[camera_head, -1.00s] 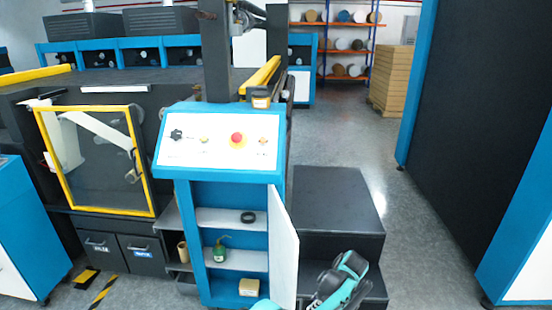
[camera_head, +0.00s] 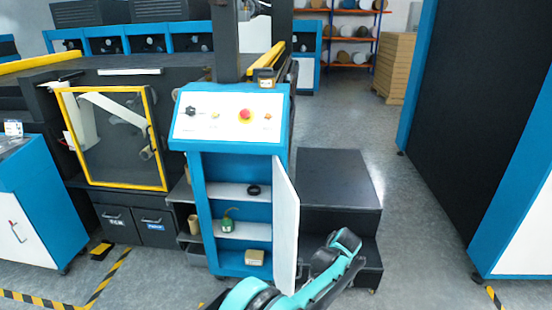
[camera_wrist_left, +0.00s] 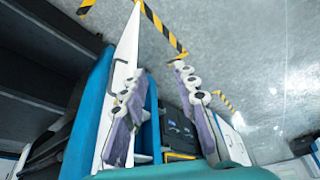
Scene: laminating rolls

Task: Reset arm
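My left gripper (camera_wrist_left: 160,70) shows in the left wrist view with two fingers with purple pads spread apart and nothing between them. It is open and empty. In the head view, teal and black links of my arm rise at the bottom, in front of the open cabinet door and the dark step; the fingers cannot be made out there. My right gripper is not in view.
A blue control cabinet (camera_head: 281,165) stands ahead, its white door (camera_head: 286,220) open. A dark step block (camera_head: 338,178) is at its right. A glass panel with a yellow frame (camera_head: 163,150) is at left. Grey floor (camera_head: 425,230) is free at right.

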